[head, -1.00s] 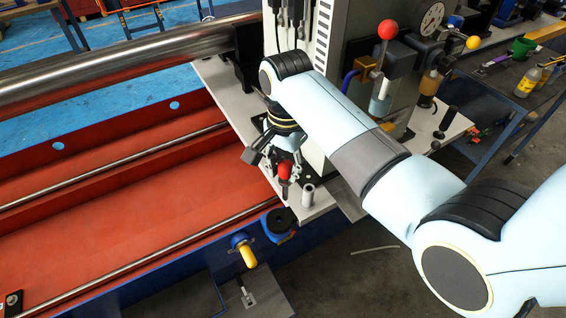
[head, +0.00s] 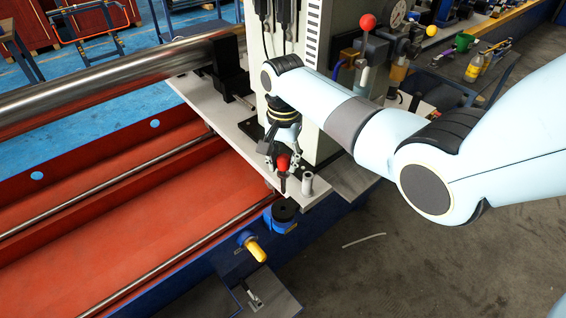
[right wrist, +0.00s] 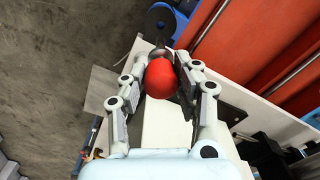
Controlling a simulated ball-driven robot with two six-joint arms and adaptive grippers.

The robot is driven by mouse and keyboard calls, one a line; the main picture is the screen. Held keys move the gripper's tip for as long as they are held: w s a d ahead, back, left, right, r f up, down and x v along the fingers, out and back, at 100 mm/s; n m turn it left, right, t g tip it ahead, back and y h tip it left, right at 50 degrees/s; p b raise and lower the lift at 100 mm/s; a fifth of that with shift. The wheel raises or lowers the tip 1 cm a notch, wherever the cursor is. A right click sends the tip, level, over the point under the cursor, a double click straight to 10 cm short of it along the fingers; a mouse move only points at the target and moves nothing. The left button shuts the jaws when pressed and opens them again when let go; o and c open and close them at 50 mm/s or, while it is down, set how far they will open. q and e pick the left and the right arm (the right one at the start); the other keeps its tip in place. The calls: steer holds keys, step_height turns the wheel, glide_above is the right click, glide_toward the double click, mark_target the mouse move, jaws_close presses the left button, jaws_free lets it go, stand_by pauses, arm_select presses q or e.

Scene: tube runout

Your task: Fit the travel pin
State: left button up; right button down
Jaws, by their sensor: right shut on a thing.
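The travel pin shows as a red ball knob (head: 283,162) with a short dark stem below it. My right gripper (head: 282,165) is at the knob, near the front corner of the white plate (head: 222,112). In the right wrist view the red knob (right wrist: 160,80) sits between the two fingers of my right gripper (right wrist: 165,75), which are shut on it. The pin's lower end is hard to make out, so I cannot tell whether it sits in a hole. My left gripper is not in view.
A short silver cylinder (head: 307,183) stands on the plate beside the pin. A black round part on a blue mount (head: 284,213) and a yellow handle (head: 256,250) are at the near edge. The red bed (head: 110,215) lies left. A tall pale column stands behind the gripper.

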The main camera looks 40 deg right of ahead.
mark_target(283, 173)
steer(key=shift+a, duration=0.1)
steer(key=shift+r+p, duration=0.15)
steer(key=shift+p, duration=0.3)
step_height(283, 173, down, 5)
steer(key=b, duration=0.3)
steer(key=shift+r, duration=0.2)
steer(key=shift+f+b, duration=0.6)
steer(key=shift+f, duration=0.15)
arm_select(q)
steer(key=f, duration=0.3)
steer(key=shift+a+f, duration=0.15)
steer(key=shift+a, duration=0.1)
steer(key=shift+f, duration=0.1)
arm_select(e)
steer(key=shift+f, duration=0.15)
